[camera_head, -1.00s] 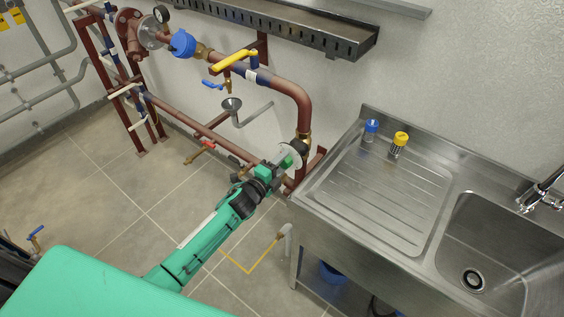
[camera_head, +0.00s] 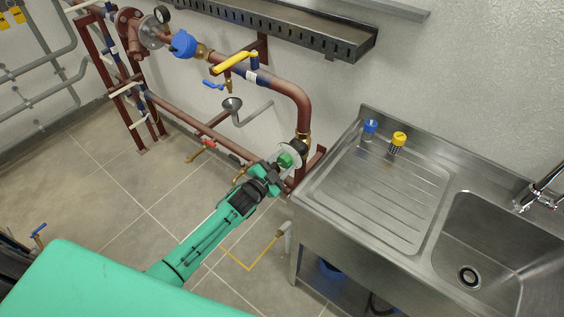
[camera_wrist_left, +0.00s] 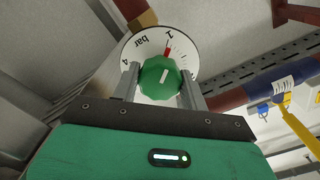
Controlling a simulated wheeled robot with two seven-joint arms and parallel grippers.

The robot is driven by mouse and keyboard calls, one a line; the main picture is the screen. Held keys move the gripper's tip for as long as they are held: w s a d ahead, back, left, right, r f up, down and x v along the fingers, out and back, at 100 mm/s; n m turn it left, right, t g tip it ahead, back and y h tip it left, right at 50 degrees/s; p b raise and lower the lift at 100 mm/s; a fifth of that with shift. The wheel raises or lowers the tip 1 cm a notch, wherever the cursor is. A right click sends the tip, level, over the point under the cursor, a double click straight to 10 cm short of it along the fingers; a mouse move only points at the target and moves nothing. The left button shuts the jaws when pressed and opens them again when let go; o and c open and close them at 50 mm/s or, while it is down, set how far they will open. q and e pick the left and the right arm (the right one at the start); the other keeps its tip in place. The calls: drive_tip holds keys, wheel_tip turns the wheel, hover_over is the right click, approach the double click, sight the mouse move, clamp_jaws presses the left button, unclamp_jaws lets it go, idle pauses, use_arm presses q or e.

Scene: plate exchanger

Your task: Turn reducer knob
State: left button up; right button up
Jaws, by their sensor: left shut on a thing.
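The reducer knob is green with a white mark on its face; it shows in the left wrist view (camera_wrist_left: 160,78) and in the head view (camera_head: 285,160). A white round dial (camera_wrist_left: 190,52) sits behind it, marked "bar", 1 and 4, with a red pointer near the 1. My left gripper (camera_wrist_left: 160,82) has one finger on each side of the knob and is shut on it. In the head view the left gripper (camera_head: 274,170) reaches the knob at the low end of the red-brown pipe. My right gripper is not in view.
A steel sink unit (camera_head: 330,195) stands close on the right, with blue-capped (camera_head: 370,128) and yellow-capped (camera_head: 398,142) containers on it. A yellow-handled valve (camera_head: 234,61) and a blue valve handle (camera_head: 213,86) sit on the pipework. Open tiled floor lies at the left.

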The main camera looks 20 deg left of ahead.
use_arm(q)
drive_tip(key=shift+f+n, duration=0.1)
drive_tip(key=shift+n, duration=0.5)
drive_tip(key=o, duration=1)
drive_tip(key=b+v, duration=0.2)
drive_tip(key=v, duration=1.2)
